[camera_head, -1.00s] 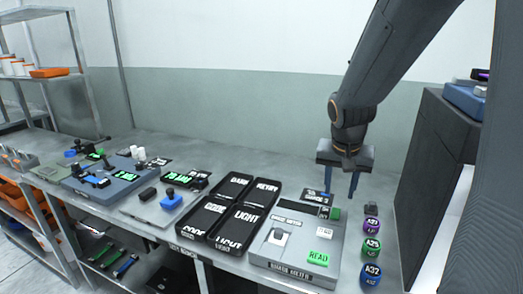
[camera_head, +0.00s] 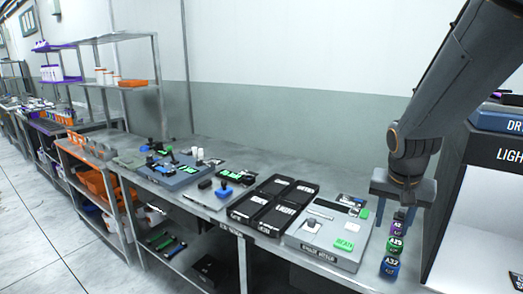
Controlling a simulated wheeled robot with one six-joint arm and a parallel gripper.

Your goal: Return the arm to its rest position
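My gripper (camera_head: 400,212) hangs from my dark arm at the right of the head view, above the right end of the metal bench (camera_head: 345,273). Its two blue fingers point down and stand apart, with nothing visible between them. A grey shade meter (camera_head: 319,260) with a green READ button (camera_head: 344,244) lies just left of the gripper. Small labelled pots, among them a blue one (camera_head: 390,266) and a green one (camera_head: 394,245), stand in a row below and in front of the fingers. Part of that row is hidden behind the gripper.
A black sorting tray (camera_head: 265,228) with several labelled compartments lies left of the meter. Further left are a blue fixture (camera_head: 168,178) and metal shelves (camera_head: 112,84). A dark cabinet (camera_head: 451,185) stands close to the right of the gripper. Floor (camera_head: 40,225) is clear at the left.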

